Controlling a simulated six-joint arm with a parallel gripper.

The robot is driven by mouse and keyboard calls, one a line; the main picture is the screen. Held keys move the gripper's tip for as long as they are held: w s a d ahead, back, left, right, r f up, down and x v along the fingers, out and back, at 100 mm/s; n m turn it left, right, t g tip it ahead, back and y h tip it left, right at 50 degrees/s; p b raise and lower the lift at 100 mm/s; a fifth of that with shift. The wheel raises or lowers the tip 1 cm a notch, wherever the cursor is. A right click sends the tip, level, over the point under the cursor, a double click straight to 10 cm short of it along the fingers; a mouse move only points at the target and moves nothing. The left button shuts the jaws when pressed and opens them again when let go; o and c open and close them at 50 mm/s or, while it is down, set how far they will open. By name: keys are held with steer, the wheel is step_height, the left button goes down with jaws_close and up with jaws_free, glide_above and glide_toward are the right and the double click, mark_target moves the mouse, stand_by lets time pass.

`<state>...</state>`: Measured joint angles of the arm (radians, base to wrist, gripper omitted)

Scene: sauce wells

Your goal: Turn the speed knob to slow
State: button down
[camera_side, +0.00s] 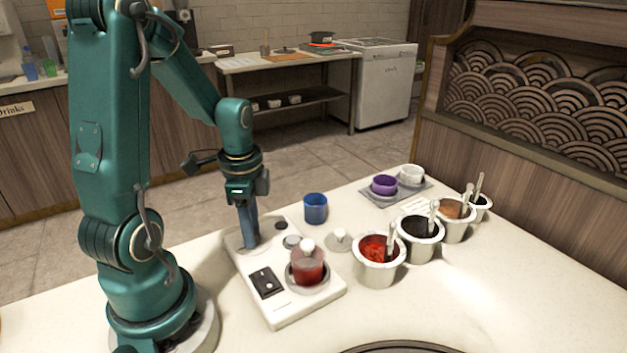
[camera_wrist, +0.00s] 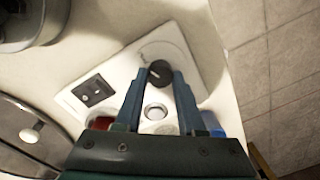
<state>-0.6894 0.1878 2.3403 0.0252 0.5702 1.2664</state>
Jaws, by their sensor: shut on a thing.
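The black round knob (camera_wrist: 159,73) shows between my fingertips in the wrist view, on the white device (camera_wrist: 178,42). A small light mark shows on its top; I cannot read which setting it points to. My gripper (camera_wrist: 160,77) is shut on the knob, with one finger on each side. In the side view my gripper (camera_side: 251,243) points down at the far left end of the white device (camera_side: 300,312), and its fingers hide the knob there.
On the device are a black switch (camera_side: 266,282), a grey disc (camera_side: 291,241) and a lidded red sauce jar (camera_side: 308,268). A blue cup (camera_side: 315,208) stands just beyond it. Metal pots with red (camera_side: 378,264) and dark sauce (camera_side: 421,236) stand to the right.

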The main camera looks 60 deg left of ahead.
steer(key=n, duration=0.7)
steer(key=shift+w, duration=0.1)
steer(key=n, duration=0.6)
steer(key=shift+a+g, duration=0.1)
steer(key=shift+g, duration=0.2)
steer(key=shift+n, duration=0.4)
steer(key=c, duration=0.5)
jaws_free()
steer(key=shift+w+r, duration=0.1)
steer(key=shift+r, duration=2.5)
